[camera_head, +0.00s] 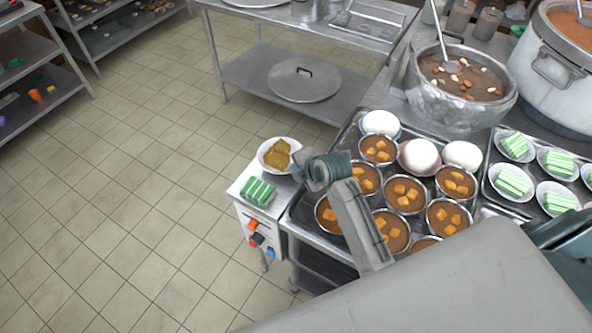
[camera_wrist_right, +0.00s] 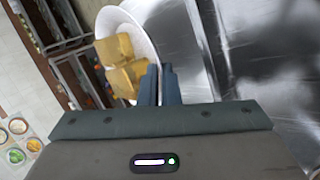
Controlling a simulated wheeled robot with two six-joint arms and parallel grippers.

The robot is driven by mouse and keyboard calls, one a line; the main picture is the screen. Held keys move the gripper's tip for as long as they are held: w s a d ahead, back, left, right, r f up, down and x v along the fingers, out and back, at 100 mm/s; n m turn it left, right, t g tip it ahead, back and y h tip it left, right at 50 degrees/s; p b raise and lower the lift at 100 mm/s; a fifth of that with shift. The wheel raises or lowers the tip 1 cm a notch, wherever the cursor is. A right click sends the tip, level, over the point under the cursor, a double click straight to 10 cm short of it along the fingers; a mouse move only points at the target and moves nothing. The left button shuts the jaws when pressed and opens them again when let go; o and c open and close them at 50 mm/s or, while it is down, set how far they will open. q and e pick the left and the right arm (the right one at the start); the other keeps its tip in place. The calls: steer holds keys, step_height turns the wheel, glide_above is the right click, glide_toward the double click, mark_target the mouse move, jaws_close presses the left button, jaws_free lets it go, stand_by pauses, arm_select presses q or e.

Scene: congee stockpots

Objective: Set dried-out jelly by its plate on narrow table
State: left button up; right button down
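The dried-out jelly (camera_head: 277,153), several yellow-brown pieces, lies in a white plate (camera_head: 264,160). My right gripper (camera_head: 298,166) is at the plate's right rim in the head view. In the right wrist view, its fingers (camera_wrist_right: 159,84) are close together with the rim between them, and the jelly (camera_wrist_right: 122,66) rests in the plate (camera_wrist_right: 112,18). The plate overlaps the far end of the narrow table (camera_head: 236,188); I cannot tell whether it touches the top. My left gripper is not in view.
A pot (camera_head: 462,112) stands behind. Tiled floor lies open to the left.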

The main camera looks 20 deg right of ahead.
steer(key=shift+w+f, duration=0.1)
steer(key=shift+f, duration=1.05)
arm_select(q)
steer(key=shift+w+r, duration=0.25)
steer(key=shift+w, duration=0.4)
arm_select(e)
steer(key=c, duration=1.9)
jaws_free()
steer(key=shift+f, duration=0.1)
steer(key=shift+c, duration=0.2)
